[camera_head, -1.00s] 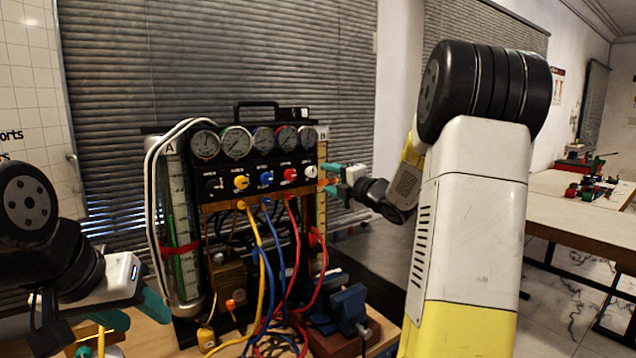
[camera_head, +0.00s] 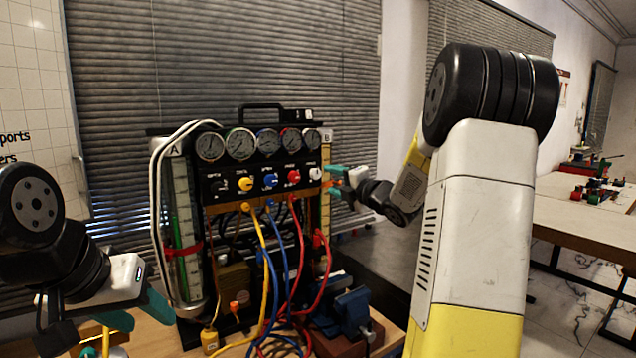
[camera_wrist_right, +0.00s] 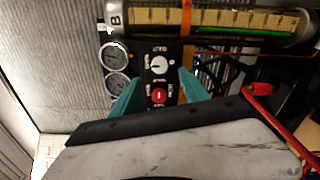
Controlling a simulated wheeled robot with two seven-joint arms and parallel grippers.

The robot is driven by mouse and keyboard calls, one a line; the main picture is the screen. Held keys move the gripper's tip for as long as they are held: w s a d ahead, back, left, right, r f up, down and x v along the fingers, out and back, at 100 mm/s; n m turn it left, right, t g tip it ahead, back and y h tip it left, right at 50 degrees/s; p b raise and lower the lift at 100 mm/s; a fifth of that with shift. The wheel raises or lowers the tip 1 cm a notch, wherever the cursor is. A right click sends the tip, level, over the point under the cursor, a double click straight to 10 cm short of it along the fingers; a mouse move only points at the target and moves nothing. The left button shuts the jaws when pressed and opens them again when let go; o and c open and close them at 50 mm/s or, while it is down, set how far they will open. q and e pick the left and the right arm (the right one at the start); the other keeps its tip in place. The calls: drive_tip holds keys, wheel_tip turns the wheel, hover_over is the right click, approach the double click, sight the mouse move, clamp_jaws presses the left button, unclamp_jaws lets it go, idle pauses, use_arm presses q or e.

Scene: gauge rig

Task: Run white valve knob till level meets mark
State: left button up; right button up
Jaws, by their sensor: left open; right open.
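The white valve knob (camera_head: 315,173) is at the right end of the knob row on the black gauge panel. In the right wrist view the white knob (camera_wrist_right: 158,65) appears just beyond and between the teal fingertips. My right gripper (camera_head: 332,181) is open, just right of the knob and apart from it; its fingers show in the wrist view (camera_wrist_right: 158,78). Tube B (camera_wrist_right: 150,17) has a scale, a green column along part of it and an orange band. Tube A (camera_head: 183,220) has a green column and a red band. My left gripper (camera_head: 138,312) is open at lower left, empty.
Other knobs are close by: red (camera_head: 293,176), blue (camera_head: 270,181), yellow (camera_head: 245,184). Gauges (camera_head: 240,143) line the panel's top. Yellow, blue and red hoses hang in front. A blue vise (camera_head: 349,312) stands below right. A second table (camera_head: 570,210) is at far right.

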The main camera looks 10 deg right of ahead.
sight(317, 174)
drive_tip(key=w+a+n, duration=0.1)
drive_tip(key=w, duration=0.1)
drive_tip(key=w+a, duration=0.1)
drive_tip(key=w, duration=0.2)
drive_tip(key=w+a+n, duration=0.1)
drive_tip(key=w, duration=0.2)
drive_tip(key=shift+w+n, duration=0.15)
drive_tip(key=shift+n, duration=0.15)
clamp_jaws()
